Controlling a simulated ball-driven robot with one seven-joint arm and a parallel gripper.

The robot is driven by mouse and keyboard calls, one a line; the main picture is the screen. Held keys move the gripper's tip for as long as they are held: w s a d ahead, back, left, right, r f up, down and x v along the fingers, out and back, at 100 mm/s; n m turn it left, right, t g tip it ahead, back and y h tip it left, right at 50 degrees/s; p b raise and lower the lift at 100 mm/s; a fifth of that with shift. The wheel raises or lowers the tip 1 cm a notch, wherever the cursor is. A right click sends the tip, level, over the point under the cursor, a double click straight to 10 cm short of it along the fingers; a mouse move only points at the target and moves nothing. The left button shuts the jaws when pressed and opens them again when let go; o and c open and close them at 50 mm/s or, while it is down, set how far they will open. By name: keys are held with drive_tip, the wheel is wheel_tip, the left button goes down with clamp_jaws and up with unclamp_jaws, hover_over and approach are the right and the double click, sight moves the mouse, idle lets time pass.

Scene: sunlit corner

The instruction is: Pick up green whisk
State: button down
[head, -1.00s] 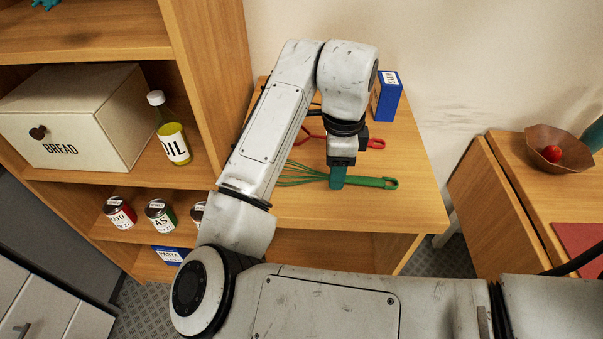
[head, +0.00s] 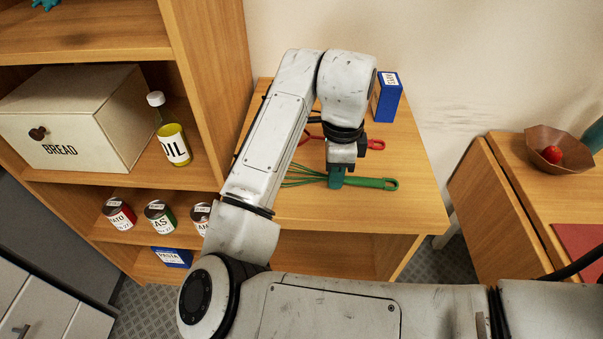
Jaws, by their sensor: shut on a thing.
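The green whisk (head: 370,183) lies flat on the wooden table top, with its wire loops to the left and its handle, with a hole at the end, to the right. My gripper (head: 337,178) points down over it and is shut on the whisk where the handle meets the wires. The gripper hides that part of the whisk. I see no clear gap between the whisk and the table.
A red-handled utensil (head: 376,144) lies behind the whisk, partly hidden by my arm. A blue box (head: 387,97) stands at the table's back. A shelf unit (head: 205,70) with a bread box (head: 75,118), an oil bottle (head: 174,143) and cans is at left.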

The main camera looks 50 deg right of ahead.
drive_tip(key=shift+r, duration=0.4)
wheel_tip(320, 180, up, 2)
drive_tip(key=shift+r+p, duration=0.25)
drive_tip(key=shift+p, duration=0.1)
drive_tip(key=s+a+r, duration=0.6)
drive_tip(key=s+r, duration=0.3)
drive_tip(key=s, duration=0.3)
drive_tip(key=shift+s+a+r+p, duration=0.15)
drive_tip(key=shift+a+r+p, duration=0.2)
drive_tip(key=shift+a+p, duration=0.05)
